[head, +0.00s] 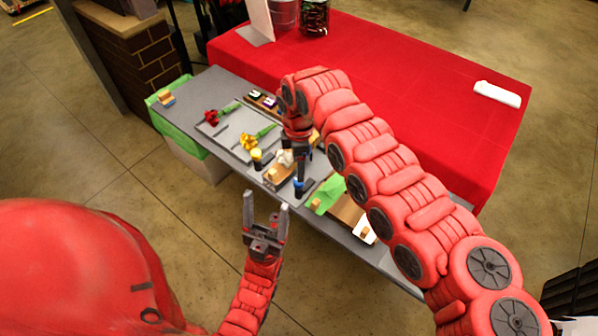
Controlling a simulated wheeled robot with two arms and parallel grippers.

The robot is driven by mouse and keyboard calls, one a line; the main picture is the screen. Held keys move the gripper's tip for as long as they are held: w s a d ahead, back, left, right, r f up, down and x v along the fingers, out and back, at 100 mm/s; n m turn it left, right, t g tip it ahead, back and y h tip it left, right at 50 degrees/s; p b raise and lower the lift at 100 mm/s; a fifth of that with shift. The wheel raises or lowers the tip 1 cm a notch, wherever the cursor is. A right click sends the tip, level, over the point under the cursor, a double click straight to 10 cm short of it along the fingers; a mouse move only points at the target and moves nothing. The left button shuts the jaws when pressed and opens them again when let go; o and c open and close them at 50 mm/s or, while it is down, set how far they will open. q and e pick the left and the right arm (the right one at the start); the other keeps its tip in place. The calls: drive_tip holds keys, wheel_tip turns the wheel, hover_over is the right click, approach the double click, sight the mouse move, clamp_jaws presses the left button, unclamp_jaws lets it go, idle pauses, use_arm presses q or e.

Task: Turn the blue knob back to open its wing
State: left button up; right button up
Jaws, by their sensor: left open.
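The blue knob (299,183) shows at the front edge of the grey table, right of centre, small in the head view. My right gripper (300,168) points down right above the knob. Whether its fingers touch the knob, and whether they are open or shut, I cannot tell. The wing is not clear to me; small dark and wooden parts lie around the knob, partly hidden by my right arm. My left gripper (266,208) is open and empty, in front of the table and apart from the knob.
A yellow knob (256,154) stands left of the blue one. Red (211,116) and yellow flowers (248,141) lie on the grey table (199,88). A green sheet (325,194) lies to the right. A red-covered table (420,90) stands behind.

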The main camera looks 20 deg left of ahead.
wheel_tip(320, 180, down, 6)
drive_tip(key=shift+f+p, duration=0.1)
drive_tip(key=shift+p, duration=0.55)
drive_tip(key=shift+s, duration=0.1)
clamp_jaws()
